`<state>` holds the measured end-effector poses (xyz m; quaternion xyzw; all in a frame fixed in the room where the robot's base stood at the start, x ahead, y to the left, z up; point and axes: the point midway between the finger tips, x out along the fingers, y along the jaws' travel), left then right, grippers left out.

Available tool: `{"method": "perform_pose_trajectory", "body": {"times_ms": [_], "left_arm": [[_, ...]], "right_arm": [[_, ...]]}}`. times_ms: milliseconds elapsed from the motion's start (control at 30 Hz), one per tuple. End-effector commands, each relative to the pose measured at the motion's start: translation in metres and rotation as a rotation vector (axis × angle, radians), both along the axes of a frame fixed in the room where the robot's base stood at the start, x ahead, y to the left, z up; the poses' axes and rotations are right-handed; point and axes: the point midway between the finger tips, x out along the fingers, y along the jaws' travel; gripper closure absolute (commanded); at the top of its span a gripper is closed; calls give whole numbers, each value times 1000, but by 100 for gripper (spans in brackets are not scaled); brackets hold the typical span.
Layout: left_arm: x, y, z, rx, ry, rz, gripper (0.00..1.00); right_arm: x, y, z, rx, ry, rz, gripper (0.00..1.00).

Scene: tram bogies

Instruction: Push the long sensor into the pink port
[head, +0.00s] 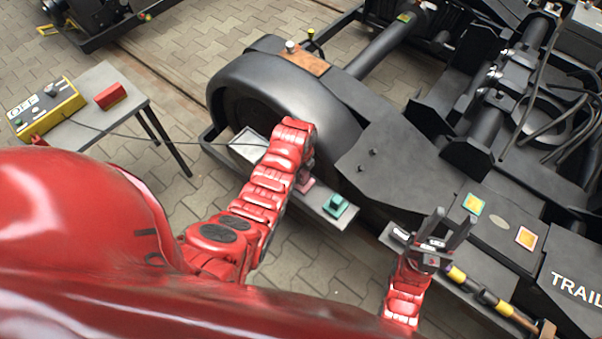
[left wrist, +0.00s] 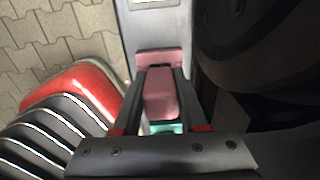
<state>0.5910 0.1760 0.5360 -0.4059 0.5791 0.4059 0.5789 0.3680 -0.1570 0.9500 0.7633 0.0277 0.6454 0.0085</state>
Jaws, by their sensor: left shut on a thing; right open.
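The pink port (head: 306,185) sits on a narrow grey ledge beside the wheel, mostly hidden by my left arm in the head view. In the left wrist view the pink port (left wrist: 158,56) shows a dark slot just beyond the fingertips. My left gripper (left wrist: 160,78) is shut on a pink block between its fingers, apparently the long sensor (left wrist: 160,98). The block lines up with the port; whether its tip is in the slot is hidden. My right gripper (head: 453,226) is open and empty above the dark frame at the right.
A teal port (head: 336,206) stands on the same ledge, right of the pink one. A pale framed plate (head: 248,146) lies at its left end. A thin cable runs from the yellow box (head: 46,108) on the side table. The wheel (head: 250,85) stands close by.

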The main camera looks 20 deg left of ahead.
Motion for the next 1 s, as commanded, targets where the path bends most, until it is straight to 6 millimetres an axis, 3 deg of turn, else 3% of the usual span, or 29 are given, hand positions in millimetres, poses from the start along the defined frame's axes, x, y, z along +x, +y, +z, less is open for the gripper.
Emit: {"method": "perform_pose_trajectory", "body": {"times_ms": [867, 900, 1000], "left_arm": [[0, 0, -10, 0, 0, 0, 100], [0, 0, -10, 0, 0, 0, 53], [0, 0, -9, 0, 0, 0, 35]], "right_arm": [[0, 0, -8, 0, 0, 0, 50], [0, 0, -7, 0, 0, 0, 50], [0, 0, -7, 0, 0, 0, 50]]}}
